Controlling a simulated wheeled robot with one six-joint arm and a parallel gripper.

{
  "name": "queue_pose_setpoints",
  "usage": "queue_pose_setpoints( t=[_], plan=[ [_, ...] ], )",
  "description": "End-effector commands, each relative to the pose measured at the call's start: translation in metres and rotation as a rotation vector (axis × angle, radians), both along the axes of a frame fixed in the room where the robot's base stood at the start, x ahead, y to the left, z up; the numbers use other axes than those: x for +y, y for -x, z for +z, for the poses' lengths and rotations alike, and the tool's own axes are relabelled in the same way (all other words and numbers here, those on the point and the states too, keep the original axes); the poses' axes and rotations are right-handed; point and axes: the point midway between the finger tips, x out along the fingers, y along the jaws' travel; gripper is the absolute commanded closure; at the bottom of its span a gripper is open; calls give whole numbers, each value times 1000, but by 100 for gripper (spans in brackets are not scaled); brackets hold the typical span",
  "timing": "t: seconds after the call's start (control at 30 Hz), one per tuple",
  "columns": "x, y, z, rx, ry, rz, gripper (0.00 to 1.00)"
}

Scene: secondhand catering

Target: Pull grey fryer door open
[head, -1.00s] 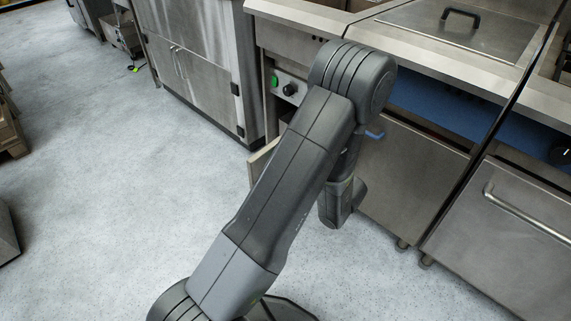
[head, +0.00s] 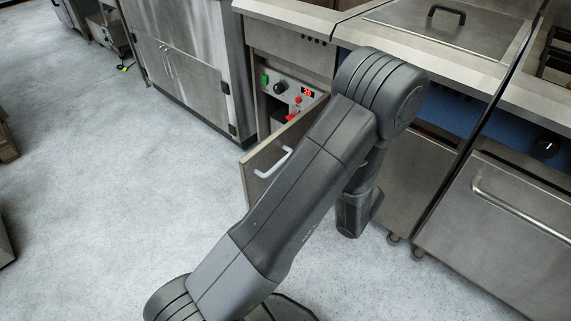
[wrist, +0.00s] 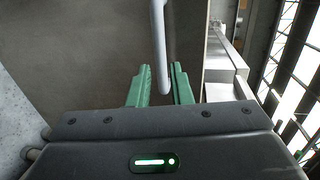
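In the wrist view the door's flat face (wrist: 80,45) fills the upper left, and the handle (wrist: 159,40) runs down the middle. My gripper (wrist: 157,76) has its green fingers apart, one on each side of the handle's near end. A gap shows at the left finger; the right one is close to the bar. In the head view my arm hides the fingers and part of the door.
A steel cabinet (head: 185,70) stands to the left. Another steel door with a bar handle (head: 510,208) is at the right. Grey floor (head: 110,200) left of my arm is clear.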

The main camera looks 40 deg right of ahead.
Motion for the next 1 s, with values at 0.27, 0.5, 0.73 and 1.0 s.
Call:
queue_pose_setpoints(
  t=[0.27,0.5,0.73,1.0],
  plan=[
    [-12,47,11,1,0,-3,81],
    [-16,64,13,0,-1,-1,81],
    [-16,65,13,0,-1,0,81],
    [-14,58,11,0,-1,2,81]
  ],
)
